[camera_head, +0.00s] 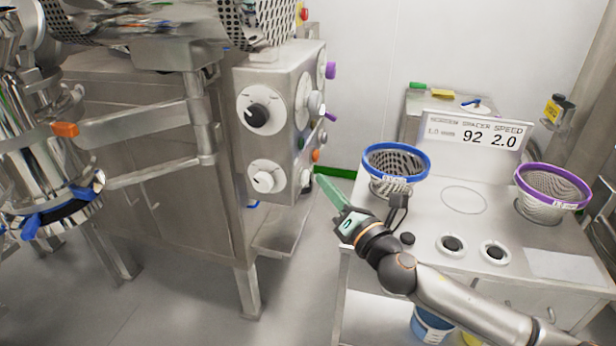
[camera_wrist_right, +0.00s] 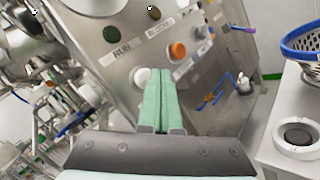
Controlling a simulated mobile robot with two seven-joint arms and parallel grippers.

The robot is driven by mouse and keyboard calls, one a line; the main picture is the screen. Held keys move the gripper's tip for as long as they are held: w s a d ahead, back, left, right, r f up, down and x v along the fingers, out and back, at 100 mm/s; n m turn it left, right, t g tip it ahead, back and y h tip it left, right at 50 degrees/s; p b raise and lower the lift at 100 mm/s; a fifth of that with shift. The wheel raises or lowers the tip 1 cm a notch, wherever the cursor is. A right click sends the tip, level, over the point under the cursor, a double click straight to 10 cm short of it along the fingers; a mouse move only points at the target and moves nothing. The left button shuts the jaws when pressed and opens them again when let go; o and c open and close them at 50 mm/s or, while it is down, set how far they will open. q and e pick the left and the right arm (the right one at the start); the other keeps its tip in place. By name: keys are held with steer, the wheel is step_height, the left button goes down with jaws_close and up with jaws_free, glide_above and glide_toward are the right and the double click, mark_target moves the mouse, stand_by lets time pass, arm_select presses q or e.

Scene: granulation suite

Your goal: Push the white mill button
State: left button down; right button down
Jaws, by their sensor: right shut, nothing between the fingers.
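A white button (camera_wrist_right: 142,77) is on the steel control panel (camera_wrist_right: 104,58) in the right wrist view, left of the orange button. My right gripper (camera_wrist_right: 162,73) has its two green fingers pressed together with nothing between them. The fingertips overlap the white button's right edge in that view; I cannot tell whether they touch it. In the head view my right gripper (camera_head: 321,179) points up and left at the panel's right-hand face, low down, below the orange button (camera_head: 316,155). My left gripper is not in view.
A dark green button (camera_wrist_right: 110,34) sits by the RUN label. A steel cart on the right carries a blue-rimmed basket (camera_head: 396,161), a purple-rimmed basket (camera_head: 552,188) and a display sign (camera_head: 475,134). Round dials (camera_head: 265,108) protrude from the machine's front face.

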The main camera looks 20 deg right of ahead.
steer(key=shift+a, duration=0.1)
stand_by(0.4)
steer(key=shift+w+a, duration=0.2)
steer(key=shift+a, duration=0.05)
